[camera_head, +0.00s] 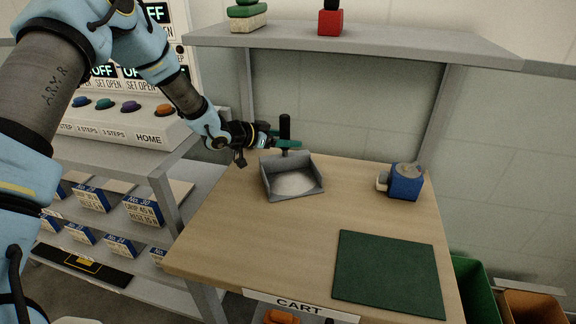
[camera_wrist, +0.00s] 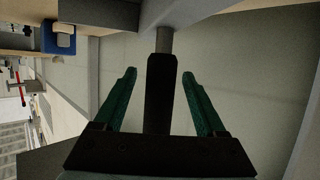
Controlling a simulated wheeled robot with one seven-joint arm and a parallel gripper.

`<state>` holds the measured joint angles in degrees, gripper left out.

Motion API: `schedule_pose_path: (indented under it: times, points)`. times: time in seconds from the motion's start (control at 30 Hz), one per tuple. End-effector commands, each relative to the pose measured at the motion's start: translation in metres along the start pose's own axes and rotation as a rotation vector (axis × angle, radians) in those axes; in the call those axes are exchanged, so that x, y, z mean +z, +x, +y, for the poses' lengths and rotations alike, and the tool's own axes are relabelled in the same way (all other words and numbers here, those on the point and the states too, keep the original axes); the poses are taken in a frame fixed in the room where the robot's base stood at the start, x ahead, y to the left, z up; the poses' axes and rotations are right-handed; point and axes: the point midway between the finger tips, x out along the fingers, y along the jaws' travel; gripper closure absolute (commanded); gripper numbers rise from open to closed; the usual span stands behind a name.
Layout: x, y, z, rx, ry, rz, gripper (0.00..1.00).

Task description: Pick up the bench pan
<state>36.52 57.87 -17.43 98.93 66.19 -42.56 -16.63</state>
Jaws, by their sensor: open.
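The bench pan (camera_head: 293,180) is a grey open tray with white powder in it, standing on the wooden cart top. Its upright black handle (camera_head: 285,126) rises at the back edge. My gripper (camera_head: 288,144) reaches in from the left at the handle. In the wrist view the two green fingers (camera_wrist: 160,76) are open, one on each side of the black handle (camera_wrist: 160,105), with gaps visible on both sides. The handle's grey stem (camera_wrist: 165,40) and part of the grey pan (camera_wrist: 205,9) show above the fingertips.
A blue device (camera_head: 405,182) stands right of the pan; a dark green mat (camera_head: 388,274) lies at the front right. A grey shelf (camera_head: 350,43) overhangs the back. A control panel (camera_head: 125,125) and labelled shelves are at left. The cart's front left is clear.

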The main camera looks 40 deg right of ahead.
Motion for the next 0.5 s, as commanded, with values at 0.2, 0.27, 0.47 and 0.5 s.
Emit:
schedule_pose_path:
  times: [0.2,0.27,0.47,0.5]
  points:
    - [-0.001,0.022,0.000,0.000,0.001,0.000,0.27]
    - [0.000,0.024,0.000,0.000,0.000,0.000,0.27]
    - [0.000,0.023,0.000,-0.001,0.000,0.000,0.29]
    - [0.000,0.023,0.000,-0.001,0.000,0.000,0.34]
